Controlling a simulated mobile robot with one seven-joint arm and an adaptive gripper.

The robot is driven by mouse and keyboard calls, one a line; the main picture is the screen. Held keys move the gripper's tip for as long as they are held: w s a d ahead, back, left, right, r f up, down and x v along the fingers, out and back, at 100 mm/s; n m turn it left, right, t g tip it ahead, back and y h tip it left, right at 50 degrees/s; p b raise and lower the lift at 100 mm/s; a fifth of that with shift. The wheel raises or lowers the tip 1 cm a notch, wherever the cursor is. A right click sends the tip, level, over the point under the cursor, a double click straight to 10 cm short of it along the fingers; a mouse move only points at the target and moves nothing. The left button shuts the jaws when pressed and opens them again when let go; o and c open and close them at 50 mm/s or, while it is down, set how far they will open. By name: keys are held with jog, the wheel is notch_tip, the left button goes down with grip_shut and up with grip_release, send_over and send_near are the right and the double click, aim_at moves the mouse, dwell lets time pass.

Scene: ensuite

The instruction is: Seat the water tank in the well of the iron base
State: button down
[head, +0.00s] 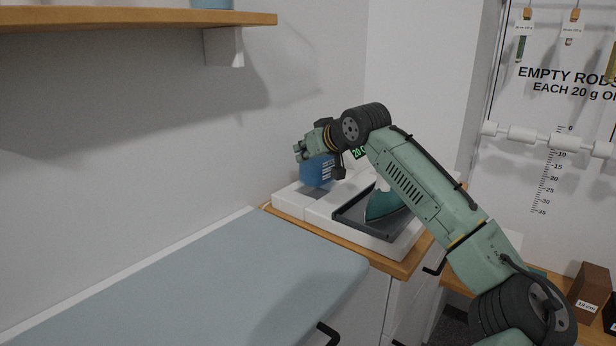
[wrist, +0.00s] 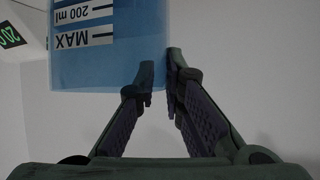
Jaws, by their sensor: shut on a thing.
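The water tank (head: 318,171) is a blue translucent box with white marks, held over the left part of the white iron base (head: 320,212). In the head view its lower end is close above the base; I cannot tell whether they touch. My gripper (head: 304,150) is at the tank's top and shut on it. In the wrist view the tank (wrist: 108,55) fills the upper left, its "MAX" and "200 ml" marks upside down, and the finger tips of my gripper (wrist: 160,80) close at its edge.
A teal iron (head: 383,203) rests on the base's dark plate (head: 353,218), under my arm. A green-lit display (head: 358,153) is behind the arm. The base stands on a wooden counter top (head: 385,264) beside the wall. A pale blue board (head: 230,285) lies in front.

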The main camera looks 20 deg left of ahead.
aim_at(309, 171)
jog(key=shift+f+p, duration=0.3)
jog(key=shift+f, duration=2.4)
jog(key=c, duration=1.6)
grip_release()
jog(key=shift+c, duration=0.2)
jog(key=b+v, duration=0.2)
jog(key=v, duration=1)
jog(key=shift+s+a, duration=0.1)
